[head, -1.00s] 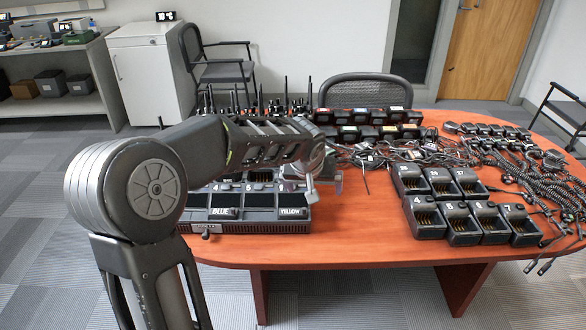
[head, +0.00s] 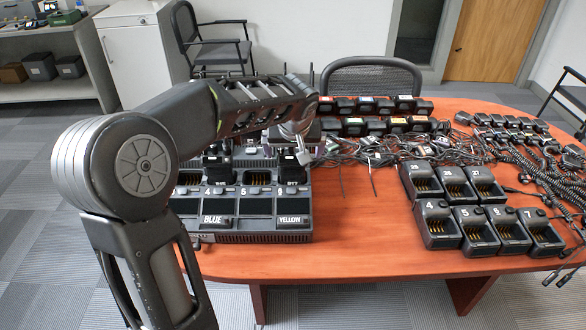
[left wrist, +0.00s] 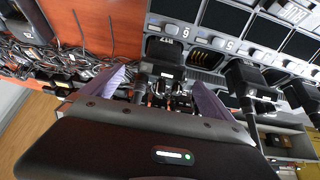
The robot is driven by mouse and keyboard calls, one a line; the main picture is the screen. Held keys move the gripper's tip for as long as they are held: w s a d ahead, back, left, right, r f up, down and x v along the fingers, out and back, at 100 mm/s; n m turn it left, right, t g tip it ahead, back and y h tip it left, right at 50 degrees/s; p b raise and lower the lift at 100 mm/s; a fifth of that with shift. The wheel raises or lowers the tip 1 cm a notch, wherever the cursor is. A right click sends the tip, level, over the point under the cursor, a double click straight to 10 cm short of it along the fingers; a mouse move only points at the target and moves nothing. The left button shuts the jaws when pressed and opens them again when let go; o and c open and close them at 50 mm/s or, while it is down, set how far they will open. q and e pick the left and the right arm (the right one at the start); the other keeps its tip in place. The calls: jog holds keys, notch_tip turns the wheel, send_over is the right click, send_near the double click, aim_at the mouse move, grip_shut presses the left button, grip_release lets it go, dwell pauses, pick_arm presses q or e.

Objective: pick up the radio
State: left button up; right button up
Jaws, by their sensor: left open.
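A black radio (head: 294,168) stands in the right-hand slot of the multi-slot charger (head: 250,238), above the YELLOW label. In the left wrist view the radio (left wrist: 165,52) is beside the number 6 on the charger. My left gripper (left wrist: 158,85) is open, with its purple fingers on either side of the radio's upper part; I cannot tell whether they touch it. In the head view the left gripper (head: 303,148) is above the charger's right end, partly hidden by its own arm. A second radio (head: 216,165) stands in a slot farther left. My right gripper is not in view.
Single chargers (head: 478,228) stand on the wooden table (head: 370,250) to the right. Tangled cables (head: 370,150) and rows of batteries (head: 375,105) lie behind. Clear tabletop separates the multi-slot charger from the single chargers. A chair (head: 370,75) stands behind the table.

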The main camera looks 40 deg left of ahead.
aim_at(292, 159)
pick_arm(q)
jog(key=shift+x, duration=1.05)
jog(key=shift+p+x, duration=0.65)
jog(key=shift+x, duration=2)
jog(key=shift+a, duration=0.15)
jog(key=shift+r, duration=0.1)
jog(key=c, duration=1.9)
jog(key=shift+r, duration=0.1)
jog(key=shift+c, duration=0.2)
notch_tip(292, 159, up, 10)
jog(key=shift+f, duration=0.1)
